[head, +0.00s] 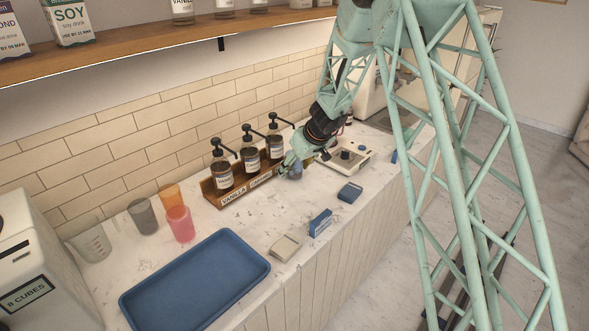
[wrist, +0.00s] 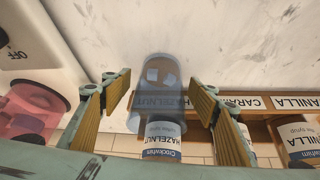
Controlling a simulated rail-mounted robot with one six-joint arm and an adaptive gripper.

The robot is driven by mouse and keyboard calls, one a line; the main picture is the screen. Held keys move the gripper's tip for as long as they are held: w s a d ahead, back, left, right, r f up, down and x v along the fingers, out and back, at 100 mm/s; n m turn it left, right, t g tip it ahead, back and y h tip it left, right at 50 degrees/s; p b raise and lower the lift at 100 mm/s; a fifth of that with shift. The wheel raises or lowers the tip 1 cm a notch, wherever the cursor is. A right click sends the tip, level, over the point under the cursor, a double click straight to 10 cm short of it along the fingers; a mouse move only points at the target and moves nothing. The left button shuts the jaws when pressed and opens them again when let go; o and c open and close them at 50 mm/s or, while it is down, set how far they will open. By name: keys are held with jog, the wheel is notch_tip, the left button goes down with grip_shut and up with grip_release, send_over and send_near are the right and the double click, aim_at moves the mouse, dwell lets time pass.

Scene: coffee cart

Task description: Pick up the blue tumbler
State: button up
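The blue tumbler (wrist: 157,78) is see-through and stands on the counter in front of the syrup rack, with pale cube-like shapes inside. The hazelnut label shows through it in the wrist view. My gripper (wrist: 160,98) is open, with one finger on each side of the tumbler and a visible gap on both sides. In the head view my gripper (head: 288,166) is low at the right end of the rack, and mostly hides the tumbler.
The wooden syrup rack (head: 236,190) holds pump bottles close beside my gripper. A white device (head: 345,155) stands to the right. Grey (head: 142,216), orange (head: 169,194) and pink (head: 180,224) tumblers and a blue tray (head: 195,280) are further left. A blue box (head: 320,222) lies in front.

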jog(key=c, duration=1.1)
jog(key=shift+o, duration=0.2)
jog(key=shift+r, duration=0.15)
